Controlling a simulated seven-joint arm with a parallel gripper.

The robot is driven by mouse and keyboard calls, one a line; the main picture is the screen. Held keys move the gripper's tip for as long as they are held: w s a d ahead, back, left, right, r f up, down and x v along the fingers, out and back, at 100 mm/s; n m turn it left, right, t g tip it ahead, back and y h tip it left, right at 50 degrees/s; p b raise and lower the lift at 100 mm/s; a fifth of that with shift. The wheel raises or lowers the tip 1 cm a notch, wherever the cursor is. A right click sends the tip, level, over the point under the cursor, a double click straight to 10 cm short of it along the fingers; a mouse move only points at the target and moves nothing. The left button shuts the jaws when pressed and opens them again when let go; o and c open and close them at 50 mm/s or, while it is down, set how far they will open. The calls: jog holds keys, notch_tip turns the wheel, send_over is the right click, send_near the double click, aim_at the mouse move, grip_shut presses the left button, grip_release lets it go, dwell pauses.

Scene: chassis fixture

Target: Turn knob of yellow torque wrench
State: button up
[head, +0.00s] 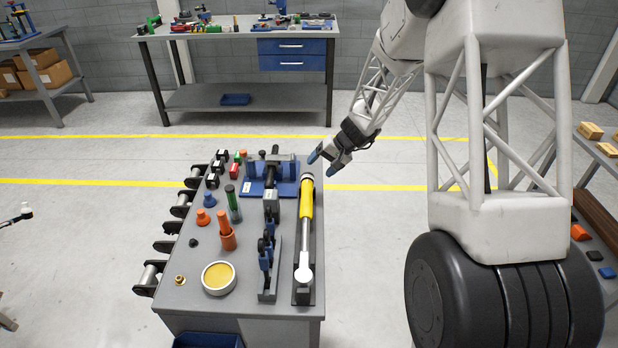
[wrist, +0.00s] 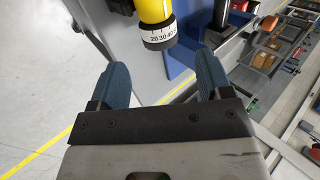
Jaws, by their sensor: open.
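The yellow torque wrench (head: 306,202) lies along the right side of the grey bench, in a dark holder. Its silver head is at the near end and its knob (head: 307,178) at the far end. In the wrist view the black knob (wrist: 159,37) with a white numbered scale shows at top centre, with part of the yellow handle (wrist: 153,10). My gripper (head: 321,164) is open and empty, just right of the knob in the head view. In the wrist view its two blue fingertips (wrist: 160,75) are apart, with the knob beyond the gap between them, not visibly touched.
A blue fixture (head: 285,187) stands left of the knob. Orange and green tools, a round yellow-filled dish (head: 218,278) and black-and-blue clamps (head: 267,250) crowd the grey bench top (head: 195,262).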

aim_at(310, 178)
jog(key=shift+x, duration=3.35)
jog(key=c, duration=0.9)
jog(key=shift+y, duration=0.4)
jog(key=y, duration=0.3)
jog(key=shift+d+f+y, duration=0.15)
jog(key=shift+d+y, duration=0.05)
jog(key=shift+y, duration=0.1)
jog(key=y, duration=0.5)
jog(key=shift+f+y, duration=0.15)
jog(key=shift+y, duration=0.25)
